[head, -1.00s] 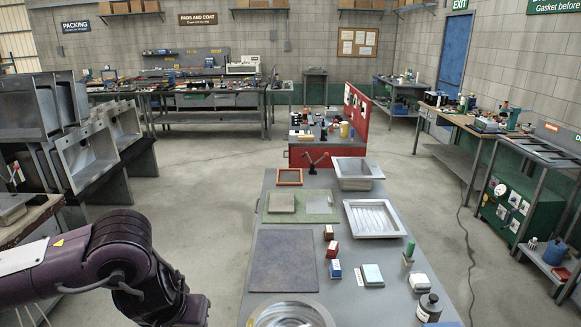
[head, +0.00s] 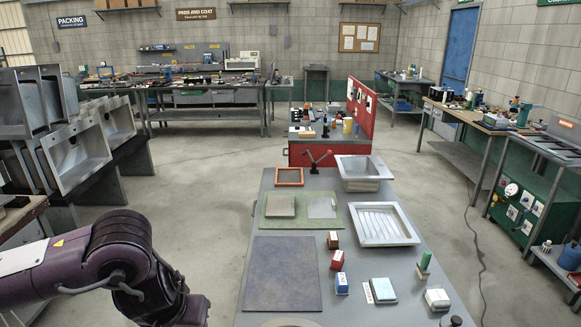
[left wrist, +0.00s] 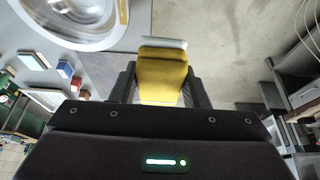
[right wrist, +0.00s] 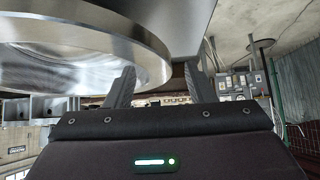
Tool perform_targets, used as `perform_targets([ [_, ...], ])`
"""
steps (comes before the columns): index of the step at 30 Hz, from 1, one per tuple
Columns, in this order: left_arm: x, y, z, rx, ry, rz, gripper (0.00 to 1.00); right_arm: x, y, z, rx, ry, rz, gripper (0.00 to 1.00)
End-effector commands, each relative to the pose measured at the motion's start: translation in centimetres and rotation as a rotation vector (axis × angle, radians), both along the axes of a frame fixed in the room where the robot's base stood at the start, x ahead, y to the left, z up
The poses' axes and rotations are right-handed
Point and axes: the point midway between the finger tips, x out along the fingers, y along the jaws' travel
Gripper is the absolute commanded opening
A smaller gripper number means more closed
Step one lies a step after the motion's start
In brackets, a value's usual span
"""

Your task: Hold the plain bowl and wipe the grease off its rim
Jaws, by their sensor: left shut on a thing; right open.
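The metal bowl (head: 290,323) shows only as a sliver at the bottom edge of the head view. In the left wrist view the bowl (left wrist: 75,22) is at the upper left, with a yellowish patch on its rim. My left gripper (left wrist: 163,85) is shut on a yellow sponge-like block (left wrist: 162,75) with a pale end, held apart from the bowl. In the right wrist view the bowl's rim (right wrist: 150,45) looms large at the upper left. My right gripper (right wrist: 160,85) is open, with the rim's edge close to or between its fingertips; contact is unclear.
On the bench lie a dark mat (head: 283,275), a ribbed metal tray (head: 383,224), a metal basin (head: 362,173) and several small boxes, including a red one (head: 337,260) and a pale-topped one (head: 382,290). A dark-capped bottle (head: 451,321) is at the lower right.

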Motion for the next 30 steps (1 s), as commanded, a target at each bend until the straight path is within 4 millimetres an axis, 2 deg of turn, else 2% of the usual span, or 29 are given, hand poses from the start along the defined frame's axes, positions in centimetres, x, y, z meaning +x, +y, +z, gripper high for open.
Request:
perform_targets([
  [1, 0.0, 0.0, -0.6, 0.0, -0.001, 0.0, 0.23, 0.0, 0.6, -0.8, 0.001, 0.0, 0.001, 0.49],
  [7, 0.0, 0.0, -1.5, 0.0, -0.001, 0.0, 0.23, 0.1, 2.0, -2.2, 0.001, -0.001, 0.0, 0.49],
  [21, 0.0, 0.0, -1.8, 0.0, -0.001, 0.0, 0.23, 0.0, 2.7, -2.7, 0.0, -0.002, 0.001, 0.49],
  [28, 0.0, 0.0, -1.8, 0.0, -0.001, 0.0, 0.23, 0.0, 2.7, -2.7, 0.001, -0.001, 0.001, 0.2],
  [30, 0.0, 0.0, -1.8, 0.0, -0.001, 0.0, 0.23, 0.0, 2.7, -2.7, 0.001, -0.001, 0.001, 0.19],
])
